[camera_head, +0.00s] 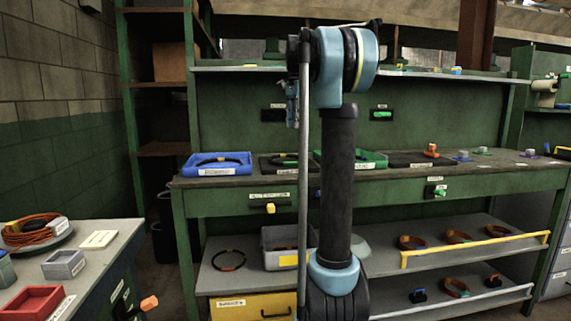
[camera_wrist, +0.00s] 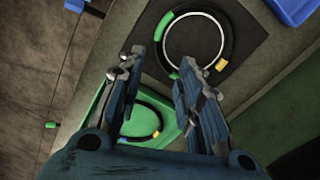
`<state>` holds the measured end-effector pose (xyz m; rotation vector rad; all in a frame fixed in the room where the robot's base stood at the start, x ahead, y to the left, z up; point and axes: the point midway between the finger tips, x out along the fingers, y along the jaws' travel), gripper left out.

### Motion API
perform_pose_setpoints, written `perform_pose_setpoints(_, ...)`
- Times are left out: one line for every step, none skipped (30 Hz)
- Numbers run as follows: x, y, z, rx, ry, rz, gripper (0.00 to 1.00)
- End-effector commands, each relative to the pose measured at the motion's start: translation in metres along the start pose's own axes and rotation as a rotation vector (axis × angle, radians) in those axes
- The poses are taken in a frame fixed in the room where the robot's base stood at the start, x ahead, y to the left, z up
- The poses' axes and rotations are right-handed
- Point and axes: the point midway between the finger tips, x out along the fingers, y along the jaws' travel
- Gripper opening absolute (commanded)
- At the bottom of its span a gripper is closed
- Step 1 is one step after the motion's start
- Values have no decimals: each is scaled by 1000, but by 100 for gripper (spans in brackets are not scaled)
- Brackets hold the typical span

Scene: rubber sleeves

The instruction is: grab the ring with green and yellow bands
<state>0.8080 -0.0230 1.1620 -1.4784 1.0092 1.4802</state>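A black ring (camera_wrist: 233,35) with green and yellow bands lies on a dark square mat (camera_wrist: 256,72) in the wrist view. The mat also shows on the bench in the head view (camera_head: 268,171), with the ring (camera_head: 283,162) partly hidden by my arm. My gripper (camera_wrist: 172,72) is open and empty. Its fingertips appear at the ring's near edge in the wrist view, but I cannot tell the height between them. In the head view, my gripper (camera_head: 291,105) is small and partly hidden behind my arm.
A green tray (camera_wrist: 168,146) beside the mat holds another dark ring (camera_wrist: 155,133) with a yellow band. A blue tray (camera_head: 190,171) on the mat's other side holds a dark ring (camera_head: 222,161). The workbench's lower shelf (camera_head: 207,284) carries another ring (camera_head: 228,267) and a grey bin (camera_head: 271,262).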

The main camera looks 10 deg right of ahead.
Motion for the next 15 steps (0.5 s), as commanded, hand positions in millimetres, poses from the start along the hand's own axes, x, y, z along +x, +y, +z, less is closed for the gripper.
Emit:
perform_pose_setpoints(9, 0, 0, 0, 0, 0, 33)
perform_pose_setpoints(14, 0, 0, 0, 0, 0, 33)
perform_pose_setpoints(21, 1, 0, -1, 0, 0, 33)
perform_pose_setpoints(26, 1, 0, -1, 0, 0, 33)
perform_pose_setpoints(32, 1, 0, -1, 0, 0, 33)
perform_pose_setpoints(38, 1, 0, -1, 0, 0, 33)
perform_pose_setpoints(44, 1, 0, -1, 0, 0, 33)
perform_pose_setpoints(49, 1, 0, -1, 0, 0, 33)
perform_pose_setpoints(56, 1, 0, -1, 0, 0, 33)
perform_pose_setpoints(61, 1, 0, -1, 0, 0, 33)
perform_pose_setpoints(66, 1, 0, -1, 0, 0, 33)
perform_pose_setpoints(72, 1, 0, -1, 0, 0, 33)
perform_pose_setpoints(77, 1, 0, -2, 0, 0, 33)
perform_pose_setpoints(81, 1, 0, -1, 0, 0, 33)
perform_pose_setpoints(86, 1, 0, -2, 0, 0, 33)
